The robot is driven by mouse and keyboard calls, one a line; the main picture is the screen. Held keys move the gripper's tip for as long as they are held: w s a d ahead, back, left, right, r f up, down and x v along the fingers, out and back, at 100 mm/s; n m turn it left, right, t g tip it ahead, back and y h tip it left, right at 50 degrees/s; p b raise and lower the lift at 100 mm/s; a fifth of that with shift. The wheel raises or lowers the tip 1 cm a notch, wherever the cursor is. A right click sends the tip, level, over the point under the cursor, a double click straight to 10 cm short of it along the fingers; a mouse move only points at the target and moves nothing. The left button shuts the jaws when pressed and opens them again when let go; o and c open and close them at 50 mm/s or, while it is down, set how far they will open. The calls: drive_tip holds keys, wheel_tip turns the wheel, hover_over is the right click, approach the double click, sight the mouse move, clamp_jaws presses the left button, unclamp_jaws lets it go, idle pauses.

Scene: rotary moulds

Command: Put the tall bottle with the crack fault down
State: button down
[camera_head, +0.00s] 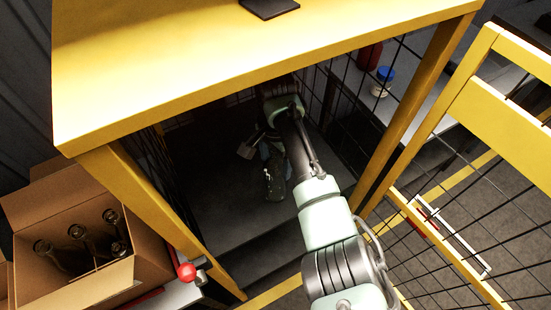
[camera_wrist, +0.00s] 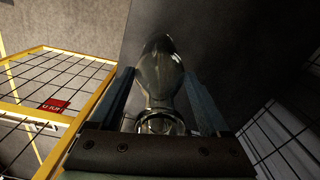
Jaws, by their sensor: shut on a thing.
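A tall dark glass bottle (camera_wrist: 160,78) is between the two fingers of my gripper (camera_wrist: 162,100) in the wrist view. My gripper is shut on it, with the mouth and neck nearest the wrist camera and the body pointing away. In the head view my arm reaches into the yellow-framed cage, and the bottle (camera_head: 275,182) hangs below my gripper (camera_head: 265,150) over a dark surface (camera_head: 230,205). The bottle's base is in shadow, so I cannot tell whether it touches that surface. I cannot make out the crack.
The yellow top (camera_head: 220,50), posts and mesh sides enclose my arm. An open carton (camera_head: 115,285) with several bottles stands at the lower left, near a red knob (camera_head: 186,272). A blue-capped jar (camera_head: 384,75) stands outside the mesh on the right. A yellow mesh gate (camera_head: 500,85) is further right.

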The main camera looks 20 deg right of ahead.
drive_tip(key=shift+f, duration=0.1)
unclamp_jaws()
drive_tip(key=shift+r+b, duration=0.45)
drive_tip(key=shift+r, duration=3.45)
